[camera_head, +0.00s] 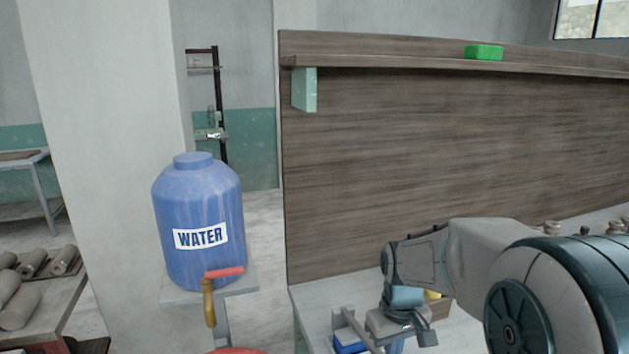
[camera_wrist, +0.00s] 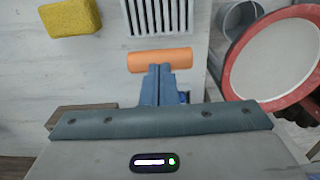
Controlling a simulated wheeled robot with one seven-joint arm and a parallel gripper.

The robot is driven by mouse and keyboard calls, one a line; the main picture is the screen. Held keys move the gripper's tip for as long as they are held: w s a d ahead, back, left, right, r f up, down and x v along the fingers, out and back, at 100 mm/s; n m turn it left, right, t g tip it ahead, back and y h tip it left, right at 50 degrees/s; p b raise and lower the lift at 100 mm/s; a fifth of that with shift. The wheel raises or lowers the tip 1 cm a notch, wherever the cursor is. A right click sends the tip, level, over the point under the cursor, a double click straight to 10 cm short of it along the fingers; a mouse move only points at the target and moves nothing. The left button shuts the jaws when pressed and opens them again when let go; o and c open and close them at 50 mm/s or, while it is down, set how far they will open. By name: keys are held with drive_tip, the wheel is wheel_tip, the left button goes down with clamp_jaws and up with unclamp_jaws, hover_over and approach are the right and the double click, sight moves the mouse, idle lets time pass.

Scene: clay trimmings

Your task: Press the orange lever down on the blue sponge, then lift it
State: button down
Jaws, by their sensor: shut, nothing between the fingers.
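The orange lever (camera_wrist: 160,60) shows as a short bar at the tips of my gripper (camera_wrist: 159,70) in the wrist view. My gripper's fingers are closed together with nothing between them; I cannot tell whether the tips touch the lever. A small bright blue patch (camera_wrist: 183,97) beside the fingers may be the blue sponge, mostly hidden by my gripper. In the head view, a blue block (camera_head: 348,346) shows low on the counter under a pale metal frame, left of my wrist. The orange lever is not clear there.
A yellow sponge (camera_wrist: 70,17) and a dark slotted grate (camera_wrist: 160,15) lie near the lever. A red-rimmed round basin (camera_wrist: 236,85) is at the right. A blue water jug (camera_head: 197,215) stands left of the counter; a green sponge (camera_head: 483,52) sits on the upper shelf.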

wheel_tip(320, 180, up, 6)
drive_tip(key=p, duration=0.4)
idle(0.5)
